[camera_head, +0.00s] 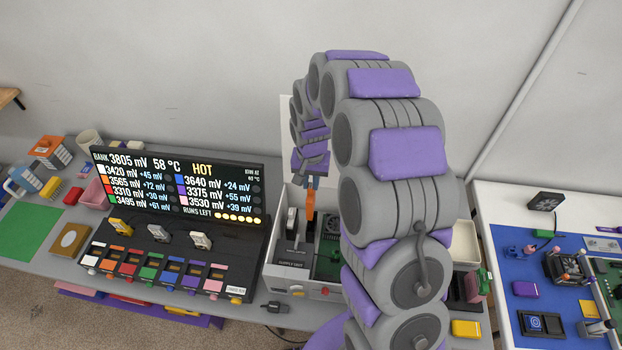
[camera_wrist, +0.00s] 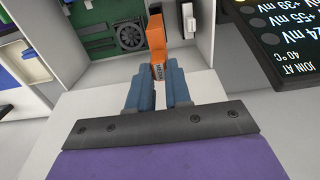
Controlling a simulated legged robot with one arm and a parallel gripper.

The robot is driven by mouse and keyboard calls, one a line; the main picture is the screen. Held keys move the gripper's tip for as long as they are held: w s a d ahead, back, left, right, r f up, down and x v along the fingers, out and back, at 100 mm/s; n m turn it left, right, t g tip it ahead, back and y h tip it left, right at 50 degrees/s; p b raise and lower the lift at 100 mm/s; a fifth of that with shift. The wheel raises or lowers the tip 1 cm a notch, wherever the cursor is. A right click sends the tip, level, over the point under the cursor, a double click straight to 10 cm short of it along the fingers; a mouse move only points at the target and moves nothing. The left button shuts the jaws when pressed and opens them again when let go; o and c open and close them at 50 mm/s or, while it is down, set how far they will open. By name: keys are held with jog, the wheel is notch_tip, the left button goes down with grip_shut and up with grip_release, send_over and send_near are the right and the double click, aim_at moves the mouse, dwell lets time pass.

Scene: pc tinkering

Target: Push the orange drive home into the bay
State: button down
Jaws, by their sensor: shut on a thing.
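The orange drive (camera_head: 310,204) stands upright in the open white computer case (camera_head: 328,291), below my gripper (camera_head: 310,181). In the wrist view the drive (camera_wrist: 156,40) sits between the blue fingertips of my gripper (camera_wrist: 156,72), which are shut on it. Its near end looks grey and slotted. The drive reaches in over the case beside the green circuit board (camera_wrist: 97,45). The bay itself is not clearly visible, and I cannot tell how deep the drive sits. My arm hides the right part of the case in the head view.
A display panel (camera_head: 178,185) with coloured modules stands left of the case. A small black plug (camera_head: 275,307) lies at the front table edge. A cream tray (camera_head: 466,244) is right of my arm. A blue mat (camera_head: 508,280) with parts lies on the far right table.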

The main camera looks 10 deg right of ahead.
aim_at(312, 193)
jog(key=shift+a+f, duration=0.1)
jog(key=shift+a, duration=0.1)
jog(key=shift+d+f+b, duration=0.2)
jog(key=shift+d+f, duration=0.1)
jog(key=shift+f, duration=0.6)
jog(key=shift+d+f+b, duration=0.2)
jog(key=shift+d+f, duration=0.05)
jog(key=shift+f, duration=0.65)
jog(key=shift+a+f, duration=0.15)
jog(key=shift+f, duration=0.5)
jog(key=shift+a+f, duration=0.25)
jog(key=shift+d, duration=0.25)
jog(key=shift+a, duration=0.2)
jog(key=shift+d, duration=0.2)
jog(key=shift+f+b, duration=1)
jog(key=shift+f, duration=3.85)
jog(key=c, duration=1)
grip_release()
